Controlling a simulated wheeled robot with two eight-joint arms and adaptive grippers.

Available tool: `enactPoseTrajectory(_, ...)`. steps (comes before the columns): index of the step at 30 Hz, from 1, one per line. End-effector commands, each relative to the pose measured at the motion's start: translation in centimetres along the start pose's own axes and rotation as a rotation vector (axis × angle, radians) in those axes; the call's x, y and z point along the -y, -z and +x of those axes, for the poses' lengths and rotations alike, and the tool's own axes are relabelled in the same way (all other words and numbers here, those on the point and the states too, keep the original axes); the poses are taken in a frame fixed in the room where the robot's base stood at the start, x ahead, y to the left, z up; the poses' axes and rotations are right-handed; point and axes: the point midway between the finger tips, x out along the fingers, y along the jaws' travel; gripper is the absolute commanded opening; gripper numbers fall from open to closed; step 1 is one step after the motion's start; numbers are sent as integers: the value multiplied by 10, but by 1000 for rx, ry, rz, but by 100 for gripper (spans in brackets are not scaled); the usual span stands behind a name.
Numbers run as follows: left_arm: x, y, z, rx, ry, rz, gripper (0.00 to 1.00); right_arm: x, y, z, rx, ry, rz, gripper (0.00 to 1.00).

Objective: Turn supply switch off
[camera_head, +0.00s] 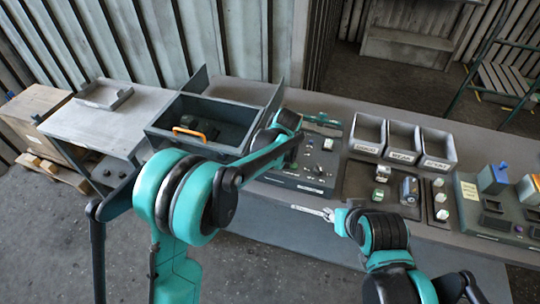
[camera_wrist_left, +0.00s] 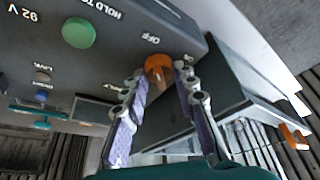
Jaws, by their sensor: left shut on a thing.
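In the left wrist view an orange knob, the supply switch (camera_wrist_left: 158,68), sits on the edge of a dark grey panel (camera_wrist_left: 120,62), near the marking OFF and a second marking partly covered by a finger. My left gripper (camera_wrist_left: 161,80) has one finger on each side of the knob and is shut on it. In the head view my left gripper (camera_head: 290,122) is by the control panel (camera_head: 315,165), and the knob cannot be made out there. My right gripper (camera_head: 328,214) is at the bench's front edge, away from the panel; its fingers are too small to judge.
A green button (camera_wrist_left: 78,33) is on the same panel. An open grey bin (camera_head: 165,140) with an orange handle stands left of the panel. Three labelled trays (camera_head: 402,153) stand to the right, with small parts and another panel (camera_head: 470,195) beyond.

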Motion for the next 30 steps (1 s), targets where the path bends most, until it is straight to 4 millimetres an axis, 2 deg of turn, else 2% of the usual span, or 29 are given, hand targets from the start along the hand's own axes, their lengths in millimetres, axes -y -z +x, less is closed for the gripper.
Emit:
enactPoseTrajectory(13, 0, -1, 0, 3, 3, -7, 0, 0, 0, 0, 0, 0, 0, 40)
enactPoseTrajectory(14, 0, -1, 0, 3, 3, -7, 36, 0, 0, 0, 0, 0, 0, 40)
enactPoseTrajectory(15, 0, -1, 0, 3, 3, -7, 46, 0, 0, 0, 0, 0, 0, 40)
enactPoseTrajectory(16, 0, -1, 0, 3, 3, -7, 48, 0, 0, 0, 0, 0, 0, 40)
enactPoseTrajectory(25, 0, 0, -1, 1, 3, -6, 48, 0, 0, 0, 0, 0, 0, 40)
enactPoseTrajectory(30, 0, -1, -19, 1, 2, -5, 48, 0, 0, 0, 0, 0, 0, 40)
